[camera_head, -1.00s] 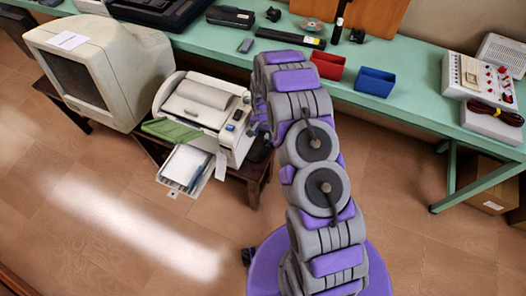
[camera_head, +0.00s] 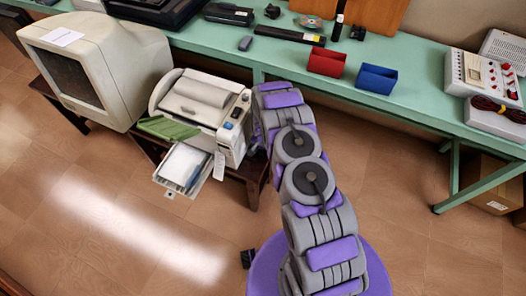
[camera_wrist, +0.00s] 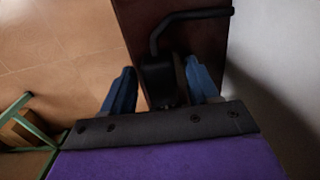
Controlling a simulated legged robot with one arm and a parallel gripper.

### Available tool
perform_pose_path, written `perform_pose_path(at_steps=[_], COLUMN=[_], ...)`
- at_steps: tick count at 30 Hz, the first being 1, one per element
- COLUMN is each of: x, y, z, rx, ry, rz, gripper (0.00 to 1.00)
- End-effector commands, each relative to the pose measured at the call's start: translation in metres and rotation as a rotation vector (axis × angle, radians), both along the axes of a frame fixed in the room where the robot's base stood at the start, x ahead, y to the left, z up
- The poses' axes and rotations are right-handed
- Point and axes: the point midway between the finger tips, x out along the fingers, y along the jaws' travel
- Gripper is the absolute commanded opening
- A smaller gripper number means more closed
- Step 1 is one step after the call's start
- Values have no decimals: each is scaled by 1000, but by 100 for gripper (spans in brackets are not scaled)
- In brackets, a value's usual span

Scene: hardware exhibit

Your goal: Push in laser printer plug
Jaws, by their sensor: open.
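The laser printer (camera_head: 205,98) is a cream machine with green paper and an open front tray, on a small dark table beside my arm in the head view. In the wrist view, the two blue fingers of my gripper (camera_wrist: 160,88) are apart, one on each side of a black plug-like body (camera_wrist: 160,75). A thick black cable (camera_wrist: 185,17) bends near it. Whether the fingers touch the black body is too dark to tell. The gripper is hidden behind my arm in the head view, and no socket is clearly visible.
The small brown table (camera_wrist: 140,25) lies under the black body, with a pale surface (camera_wrist: 265,60) close on the right. A green workbench (camera_head: 425,110) with red (camera_head: 327,62) and blue bins (camera_head: 377,78) runs behind. An old monitor (camera_head: 95,65) stands left.

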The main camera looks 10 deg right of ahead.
Motion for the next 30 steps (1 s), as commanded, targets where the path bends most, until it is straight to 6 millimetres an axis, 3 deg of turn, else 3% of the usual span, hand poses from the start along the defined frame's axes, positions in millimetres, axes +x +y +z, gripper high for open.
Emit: perform_pose_path(at_steps=[7,25,30], x=[0,1,1], y=[0,0,1], z=[0,0,0], rx=[0,0,0], ry=[0,-1,-1], rz=[1,1,1], gripper=[58,0,0])
